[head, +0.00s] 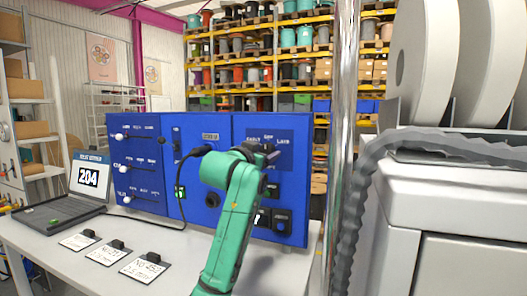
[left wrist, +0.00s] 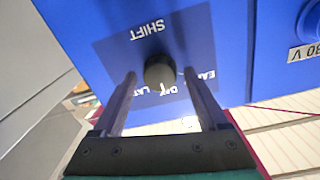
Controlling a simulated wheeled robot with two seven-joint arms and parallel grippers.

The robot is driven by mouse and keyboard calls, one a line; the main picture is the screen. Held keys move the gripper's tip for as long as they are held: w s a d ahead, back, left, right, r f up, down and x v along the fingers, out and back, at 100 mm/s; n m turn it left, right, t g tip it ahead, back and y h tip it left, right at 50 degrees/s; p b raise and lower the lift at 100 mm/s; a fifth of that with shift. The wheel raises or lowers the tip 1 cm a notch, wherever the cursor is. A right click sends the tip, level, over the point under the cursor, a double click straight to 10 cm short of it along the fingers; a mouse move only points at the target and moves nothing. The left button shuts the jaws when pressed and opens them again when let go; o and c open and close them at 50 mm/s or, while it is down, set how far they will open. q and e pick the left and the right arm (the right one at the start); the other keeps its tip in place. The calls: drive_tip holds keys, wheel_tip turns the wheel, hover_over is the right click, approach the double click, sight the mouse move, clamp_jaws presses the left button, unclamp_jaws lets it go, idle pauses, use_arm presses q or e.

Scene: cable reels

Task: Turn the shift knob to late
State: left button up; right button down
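The dark round shift knob (left wrist: 159,70) sits on the blue panel under the word SHIFT, upside down in the left wrist view. A short white mark shows on its lower edge. Parts of the words EARLY, DAY and LATE show around it, partly covered by my fingers; I cannot tell exactly which word the mark faces. My left gripper (left wrist: 160,82) is open, its two fingers on either side of the knob with a gap visible at each side. In the head view my left gripper (head: 270,152) is at the panel's upper right and hides the knob. My right gripper is not in view.
The blue panel (head: 219,129) stands on a white table with other knobs, switches and a plugged black cable. A laptop (head: 75,190) showing 204 and several label cards (head: 146,268) lie left. A metal post (head: 342,130) and grey machine (head: 450,210) stand close on the right.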

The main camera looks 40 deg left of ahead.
use_arm(q)
clamp_jaws()
drive_tip(key=shift+m, duration=0.3)
drive_tip(key=shift+m+p, duration=0.3)
drive_tip(key=shift+m, duration=0.6)
drive_tip(key=m+p, duration=0.1)
drive_tip(key=m, duration=0.2)
drive_tip(key=shift+m, duration=0.3)
drive_tip(key=m+p, duration=0.1)
drive_tip(key=m, duration=0.2)
drive_tip(key=shift+w+d+m+p, duration=0.1)
drive_tip(key=shift+m+p, duration=0.55)
drive_tip(key=shift+m, duration=0.65)
drive_tip(key=shift+f, duration=0.1)
